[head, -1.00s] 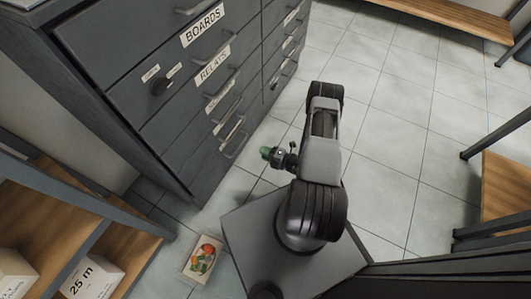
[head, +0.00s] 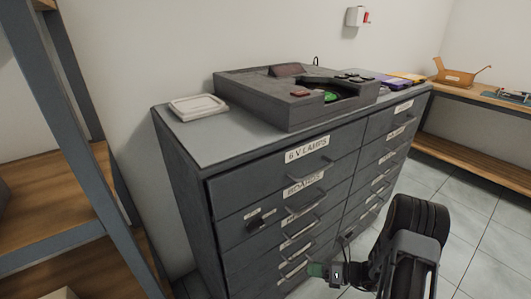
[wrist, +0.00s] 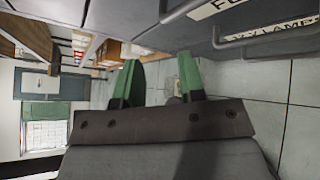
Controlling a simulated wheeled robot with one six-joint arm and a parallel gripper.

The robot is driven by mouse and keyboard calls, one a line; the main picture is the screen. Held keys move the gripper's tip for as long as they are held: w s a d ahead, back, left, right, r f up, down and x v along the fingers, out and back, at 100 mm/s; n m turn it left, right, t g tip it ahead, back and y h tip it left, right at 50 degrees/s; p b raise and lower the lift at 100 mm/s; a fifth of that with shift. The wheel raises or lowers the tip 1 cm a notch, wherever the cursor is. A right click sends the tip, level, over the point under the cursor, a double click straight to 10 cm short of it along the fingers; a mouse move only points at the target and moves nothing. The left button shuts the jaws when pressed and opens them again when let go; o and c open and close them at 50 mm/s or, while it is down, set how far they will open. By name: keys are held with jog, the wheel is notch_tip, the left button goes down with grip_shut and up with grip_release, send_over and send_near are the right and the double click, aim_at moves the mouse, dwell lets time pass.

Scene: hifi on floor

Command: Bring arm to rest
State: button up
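My gripper (wrist: 161,82) shows in the wrist view with two green fingers apart and nothing held between them. In the head view my gripper (head: 316,270) is at the bottom, its green tip pointing left in front of the lower drawers of the grey cabinet (head: 240,185). My arm stands at the lower right of that view, its lower part out of frame. Whether the gripper touches the cabinet cannot be told from the head view.
A grey device (head: 290,112) and a pale tray (head: 198,107) sit on the cabinet top. Shelving (head: 75,110) stands at the left. Tiled floor (head: 470,225) is clear at the right.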

jog(key=s+r+n+h+p, duration=0.4)
jog(key=r+n+p, duration=0.3)
jog(key=r, duration=0.9)
jog(key=s+r+n+g+h+p, duration=0.1)
jog(key=s+r+n+h+p, duration=0.3)
jog(key=r+n+p, duration=0.4)
jog(key=s+r+n+h+p, duration=0.5)
jog(key=r+n, duration=1.1)
jog(key=r, duration=1)
jog(key=p, duration=0.2)
jog(key=shift+a+r+n+h+p, duration=0.15)
jog(key=shift+a+n+h+p, duration=0.15)
jog(key=shift+a+h+p, duration=0.1)
